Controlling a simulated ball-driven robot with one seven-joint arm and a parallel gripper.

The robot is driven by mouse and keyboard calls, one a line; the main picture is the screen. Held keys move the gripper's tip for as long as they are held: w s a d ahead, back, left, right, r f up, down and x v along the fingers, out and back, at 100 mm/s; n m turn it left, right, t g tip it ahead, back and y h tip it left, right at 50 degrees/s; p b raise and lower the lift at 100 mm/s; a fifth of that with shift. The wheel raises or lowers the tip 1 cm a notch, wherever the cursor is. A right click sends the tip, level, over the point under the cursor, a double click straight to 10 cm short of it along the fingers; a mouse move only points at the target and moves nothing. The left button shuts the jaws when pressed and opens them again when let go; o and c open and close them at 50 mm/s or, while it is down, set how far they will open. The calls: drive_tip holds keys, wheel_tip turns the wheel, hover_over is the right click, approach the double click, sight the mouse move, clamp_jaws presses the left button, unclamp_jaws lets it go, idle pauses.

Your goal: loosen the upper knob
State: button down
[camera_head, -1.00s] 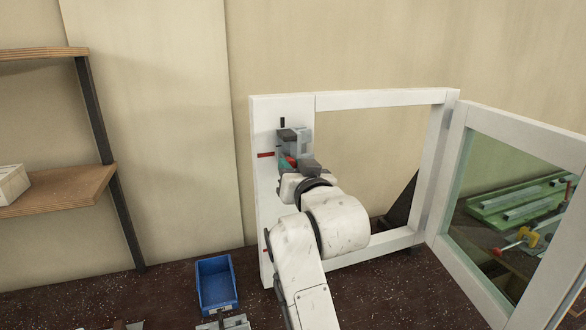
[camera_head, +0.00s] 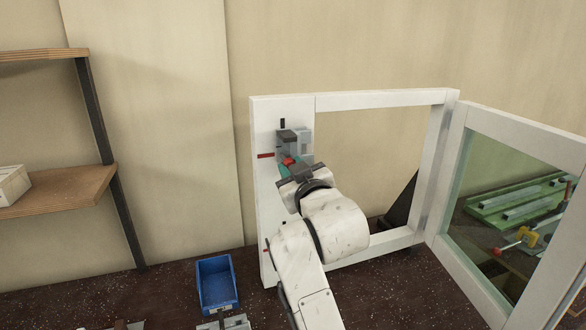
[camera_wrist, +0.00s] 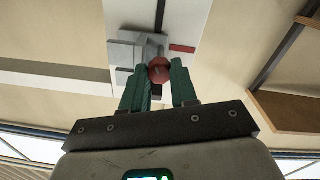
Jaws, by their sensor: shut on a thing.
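The upper knob (camera_head: 289,161) is red and sits on a grey clamp block (camera_head: 304,140) on the upper left post of the white frame. In the wrist view the knob (camera_wrist: 160,71) is a dark red round piece in front of the grey block (camera_wrist: 126,53). My gripper (camera_head: 286,167) has green fingers and reaches the knob from below. In the wrist view my gripper (camera_wrist: 161,76) has one finger on each side of the knob and is shut on it. The finger contact itself is partly hidden in the head view.
The white frame (camera_head: 380,97) stands on a dark speckled bench, with a glazed door (camera_head: 448,170) swung out at right. A red mark (camera_head: 265,155) and a black mark (camera_head: 283,123) are near the clamp. A blue bin (camera_head: 216,283) stands at lower left; wooden shelves (camera_head: 60,190) are further left.

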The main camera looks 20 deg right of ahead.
drive_tip(key=shift+n+y+p, duration=0.3)
drive_tip(key=shift+n+y, duration=0.2)
drive_tip(key=shift+n, duration=8.2)
drive_tip(key=shift+a, duration=0.1)
drive_tip(key=c, duration=0.9)
unclamp_jaws()
drive_tip(key=shift+o, duration=0.2)
drive_tip(key=shift+f, duration=0.1)
drive_tip(key=s+b, duration=0.3)
drive_tip(key=s, duration=0.7)
drive_tip(key=shift+s+f, duration=0.15)
drive_tip(key=shift+s, duration=0.25)
